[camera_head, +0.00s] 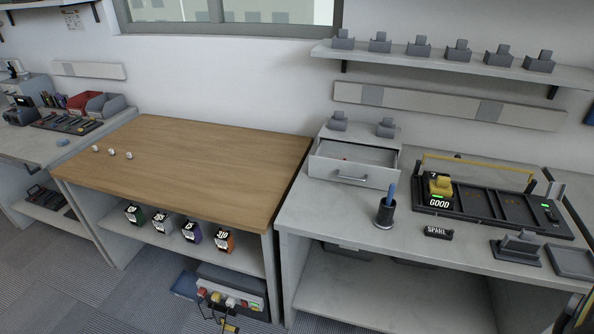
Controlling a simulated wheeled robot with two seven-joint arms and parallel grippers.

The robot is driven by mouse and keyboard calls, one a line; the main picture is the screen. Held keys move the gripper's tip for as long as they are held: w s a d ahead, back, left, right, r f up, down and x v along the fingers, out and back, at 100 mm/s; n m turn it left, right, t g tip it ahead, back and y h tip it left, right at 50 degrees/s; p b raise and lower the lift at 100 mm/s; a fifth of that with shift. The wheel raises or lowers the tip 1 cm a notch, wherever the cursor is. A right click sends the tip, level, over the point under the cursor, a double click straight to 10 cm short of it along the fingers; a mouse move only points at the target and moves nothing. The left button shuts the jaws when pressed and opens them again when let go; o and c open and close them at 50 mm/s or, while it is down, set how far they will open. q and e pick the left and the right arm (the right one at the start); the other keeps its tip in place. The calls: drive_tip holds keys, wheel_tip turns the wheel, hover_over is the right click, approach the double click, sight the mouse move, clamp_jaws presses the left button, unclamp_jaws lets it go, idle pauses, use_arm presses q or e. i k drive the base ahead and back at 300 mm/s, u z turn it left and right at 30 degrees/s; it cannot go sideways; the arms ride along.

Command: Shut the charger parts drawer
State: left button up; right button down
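The charger parts drawer (352,172) is a light grey drawer in a small grey cabinet (384,137) on the right workbench. It is pulled out toward the front, and part of its inside shows behind the front panel. A bar handle (350,179) runs across the front panel. The inside looks mostly bare, with perhaps a small dark mark or item at its left.
A dark cup (385,212) with a blue item stands right in front of the drawer. A black charging rack (487,203) holds a yellow radio (440,184). A small "SPARE" block (438,232) lies nearby. The wooden table (200,165) at left is mostly clear.

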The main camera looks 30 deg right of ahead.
sight(370, 167)
drive_tip(key=u, duration=0.05)
drive_tip(key=i, duration=0.85)
drive_tip(key=z, duration=0.7)
drive_tip(key=i, duration=0.5)
drive_tip(key=z, duration=0.45)
